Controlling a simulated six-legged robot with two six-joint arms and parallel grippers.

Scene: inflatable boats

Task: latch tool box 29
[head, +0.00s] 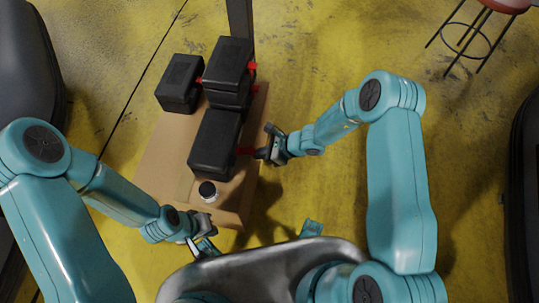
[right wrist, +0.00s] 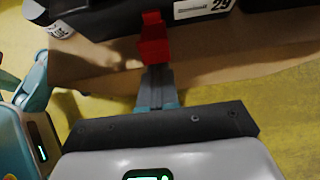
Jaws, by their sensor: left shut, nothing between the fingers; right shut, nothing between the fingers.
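Tool box 29 (head: 215,143) is the black box nearest me on the brown board. Its label with the number 29 (right wrist: 205,8) shows at the top of the right wrist view. My left gripper (head: 207,246) is shut and empty, low near the board's front edge, away from the box.
Other black tool boxes stand behind: one at the left (head: 180,82) and a stack (head: 231,62) with red latches. A small white can with a dark lid (head: 208,191) stands in front of box 29. A red stool (head: 505,4) is far right. Yellow floor surrounds the board (head: 160,150).

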